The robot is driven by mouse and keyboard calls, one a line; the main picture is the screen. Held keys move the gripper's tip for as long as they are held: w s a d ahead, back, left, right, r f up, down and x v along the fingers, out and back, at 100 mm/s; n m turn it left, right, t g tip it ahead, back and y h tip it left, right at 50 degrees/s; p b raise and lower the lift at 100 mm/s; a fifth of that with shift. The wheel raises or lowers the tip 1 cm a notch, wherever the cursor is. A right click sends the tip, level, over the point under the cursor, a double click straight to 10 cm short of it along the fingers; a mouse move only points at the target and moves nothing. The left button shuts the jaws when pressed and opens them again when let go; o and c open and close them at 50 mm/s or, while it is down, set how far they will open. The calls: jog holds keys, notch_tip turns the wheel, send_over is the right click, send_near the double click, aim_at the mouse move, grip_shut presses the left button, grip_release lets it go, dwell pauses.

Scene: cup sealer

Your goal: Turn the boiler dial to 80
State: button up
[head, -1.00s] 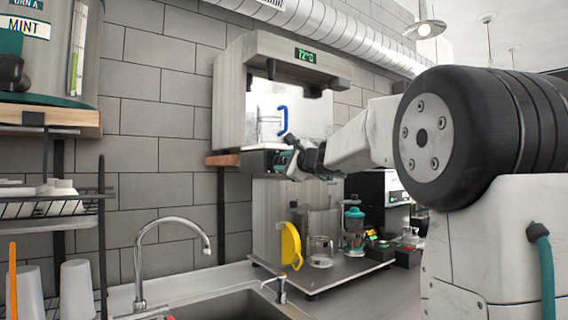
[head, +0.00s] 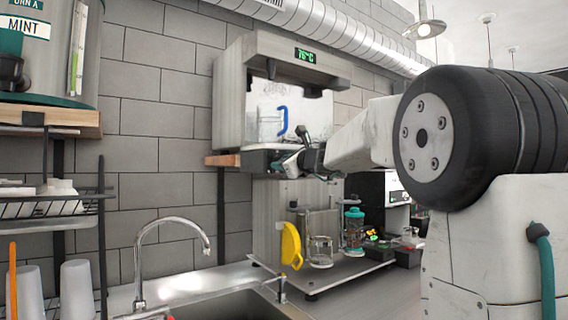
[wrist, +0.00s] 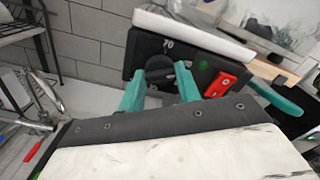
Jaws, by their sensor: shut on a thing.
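The boiler (head: 228,105) is a grey box on the wall in the head view. Its green display (head: 305,55) reads 76°C. The black dial (wrist: 159,64) sits on the boiler's dark panel in the wrist view, with a 70 mark (wrist: 168,43) by it. My gripper (wrist: 160,84) has its teal fingers on either side of the dial and is shut on it. In the head view my gripper (head: 298,160) is at the boiler's lower front, and the dial is too small to make out there.
A red switch (wrist: 222,84) and a green light (wrist: 203,65) are beside the dial. A clear pitcher with a blue handle (head: 284,121) stands on the boiler's shelf. Below are a yellow item (head: 291,246), a glass jar (head: 320,252), a teal-lidded bottle (head: 353,232) and a sink.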

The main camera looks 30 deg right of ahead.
jog(key=shift+f, duration=0.15)
jog(key=o, duration=1)
jog(key=shift+s, duration=0.1)
jog(key=s, duration=0.7)
jog(key=shift+s+d, duration=0.15)
jog(key=shift+s, duration=0.15)
